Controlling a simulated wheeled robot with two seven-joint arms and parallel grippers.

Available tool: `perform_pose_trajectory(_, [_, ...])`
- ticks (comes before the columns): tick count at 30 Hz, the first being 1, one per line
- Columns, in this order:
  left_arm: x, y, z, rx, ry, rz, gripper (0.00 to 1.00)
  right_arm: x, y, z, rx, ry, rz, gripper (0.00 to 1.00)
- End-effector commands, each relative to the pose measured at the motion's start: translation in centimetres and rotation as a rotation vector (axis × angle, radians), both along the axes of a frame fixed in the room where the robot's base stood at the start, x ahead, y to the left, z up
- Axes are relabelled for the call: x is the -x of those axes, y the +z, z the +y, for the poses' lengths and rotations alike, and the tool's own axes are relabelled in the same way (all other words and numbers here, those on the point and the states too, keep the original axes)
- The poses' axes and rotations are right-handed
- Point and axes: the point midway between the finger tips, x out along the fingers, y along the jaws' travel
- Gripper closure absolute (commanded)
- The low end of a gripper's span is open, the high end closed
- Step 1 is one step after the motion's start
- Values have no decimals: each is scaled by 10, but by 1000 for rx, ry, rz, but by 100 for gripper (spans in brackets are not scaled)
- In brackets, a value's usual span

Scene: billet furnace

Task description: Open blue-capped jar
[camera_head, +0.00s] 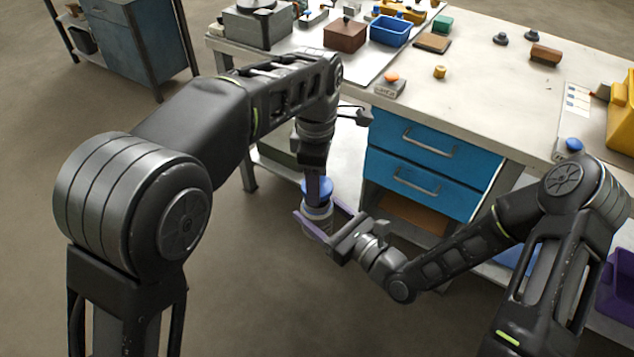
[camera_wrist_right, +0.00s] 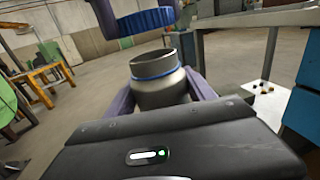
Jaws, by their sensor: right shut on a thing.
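The jar (camera_wrist_right: 160,85) is a grey metal vessel with a blue ring at its neck. It stands upright with its mouth uncovered, between the purple fingers of my right gripper (camera_wrist_right: 160,100). My right gripper is shut on the jar; in the head view the jar (camera_head: 316,212) shows partly behind a finger. The blue cap (camera_wrist_right: 145,20) is apart from the jar, above it and slightly to the left in the right wrist view. In the head view the cap (camera_head: 317,187) is under my left gripper (camera_head: 316,183), which points down and holds it.
A workbench (camera_head: 480,90) with blue drawers (camera_head: 430,160) stands behind and to the right. Its top carries a blue bin (camera_head: 390,30), a brown box (camera_head: 345,36) and small buttons. Open floor lies under and in front of the jar.

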Motion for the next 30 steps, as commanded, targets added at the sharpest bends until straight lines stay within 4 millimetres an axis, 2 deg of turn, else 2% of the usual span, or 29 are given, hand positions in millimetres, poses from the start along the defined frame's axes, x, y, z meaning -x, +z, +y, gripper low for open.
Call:
perform_pose_trajectory(3, [0,16,0,1,-1,-2,92,0,0,0,-1,0,-1,100])
perform_pose_trajectory(8, [0,27,0,0,0,1,92,0,0,0,-1,0,-1,100])
perform_pose_trajectory(24, [0,24,0,0,0,1,92,0,0,1,-1,4,-2,100])
perform_pose_trajectory(28, [0,20,0,0,0,1,92,-6,6,-3,2,2,-6,100])
perform_pose_trajectory(30, [0,16,0,0,0,1,92,-16,13,-10,3,-12,-9,100])
